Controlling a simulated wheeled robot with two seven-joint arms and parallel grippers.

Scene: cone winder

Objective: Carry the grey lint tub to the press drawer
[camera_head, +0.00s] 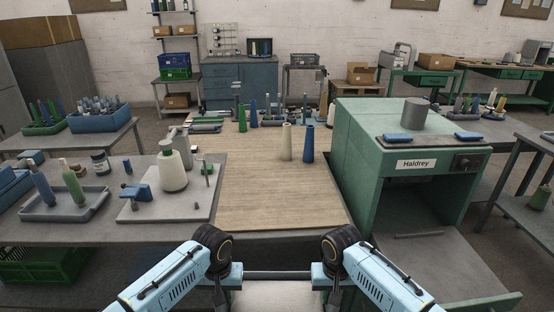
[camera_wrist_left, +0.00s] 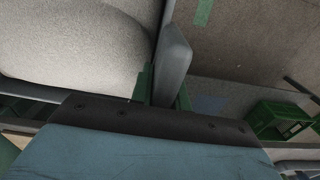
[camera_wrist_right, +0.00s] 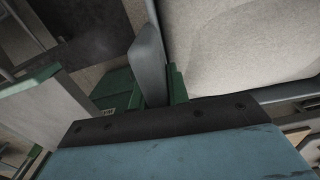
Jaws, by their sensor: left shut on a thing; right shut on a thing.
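The grey lint tub (camera_head: 278,274) is at the bottom centre of the head view, between my two arms and low before the table. Pale lint (camera_head: 278,296) fills it; its lower part is out of frame. My left gripper (camera_head: 224,284) is shut on its left side and my right gripper (camera_head: 332,284) on its right side. Pale lint (camera_wrist_left: 70,45) shows beside the left jaws, and also in the right wrist view (camera_wrist_right: 240,40). The green press marked Haldrey (camera_head: 400,125) stands to the right. Its grey-floored drawer (camera_head: 440,262) is open at the bottom.
A table with a wooden top (camera_head: 270,195) lies ahead, with cones at its far part. A grey bench (camera_head: 130,232) with bottles and trays is at left. A green crate (camera_head: 45,265) is below it.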

